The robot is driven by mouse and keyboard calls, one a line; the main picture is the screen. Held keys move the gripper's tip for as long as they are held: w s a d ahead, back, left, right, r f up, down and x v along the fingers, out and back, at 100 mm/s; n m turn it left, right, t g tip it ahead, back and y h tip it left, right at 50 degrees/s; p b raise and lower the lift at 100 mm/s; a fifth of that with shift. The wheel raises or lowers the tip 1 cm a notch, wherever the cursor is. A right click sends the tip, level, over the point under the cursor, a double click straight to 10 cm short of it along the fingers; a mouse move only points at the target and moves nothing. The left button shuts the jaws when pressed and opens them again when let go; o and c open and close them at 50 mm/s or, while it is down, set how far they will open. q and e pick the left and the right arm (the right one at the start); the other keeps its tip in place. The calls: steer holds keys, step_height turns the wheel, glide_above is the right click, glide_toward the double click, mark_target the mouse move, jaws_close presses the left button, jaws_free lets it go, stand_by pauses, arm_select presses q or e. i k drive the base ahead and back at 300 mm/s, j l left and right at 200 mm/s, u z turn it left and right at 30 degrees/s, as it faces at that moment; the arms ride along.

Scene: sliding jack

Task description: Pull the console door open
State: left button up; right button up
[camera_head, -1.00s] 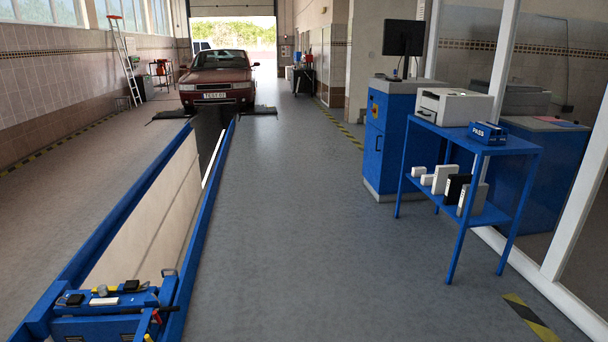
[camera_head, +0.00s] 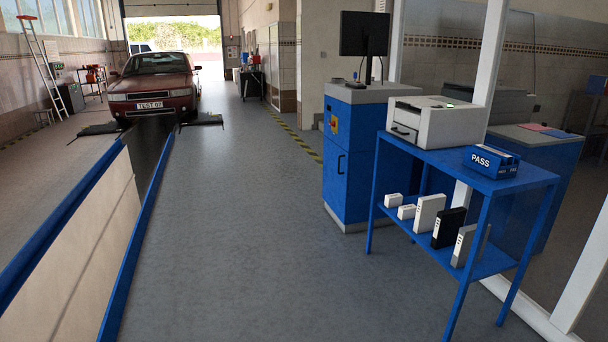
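The blue console (camera_head: 352,170) stands right of centre, with a monitor (camera_head: 364,35) on its grey top. Its blue door (camera_head: 336,165) faces left and looks closed, with a dark handle (camera_head: 340,163) on it. A red and yellow switch (camera_head: 334,124) sits above the door. Neither of my grippers shows in the view, so I cannot see whether they hold anything. The console is some distance ahead of me.
A blue table (camera_head: 468,177) with a printer (camera_head: 434,121), a PASS box (camera_head: 491,161) and several binders stands in front of the console's right side. The inspection pit (camera_head: 85,240) with blue rails lies left. Open grey floor (camera_head: 220,220) lies between. A red car (camera_head: 154,84) stands beyond.

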mark_target(336, 161)
steer(key=i+j, duration=0.1)
steer(key=i, duration=0.55)
steer(key=i+j, duration=0.1)
steer(key=i, duration=1.25)
steer(key=i+z, duration=0.2)
steer(key=i, duration=0.3)
steer(key=i+z, duration=0.15)
steer(key=i, duration=0.4)
steer(key=i+j+z, duration=0.2)
steer(key=i, duration=0.3)
steer(key=i+j+z, duration=0.15)
steer(key=i, duration=0.35)
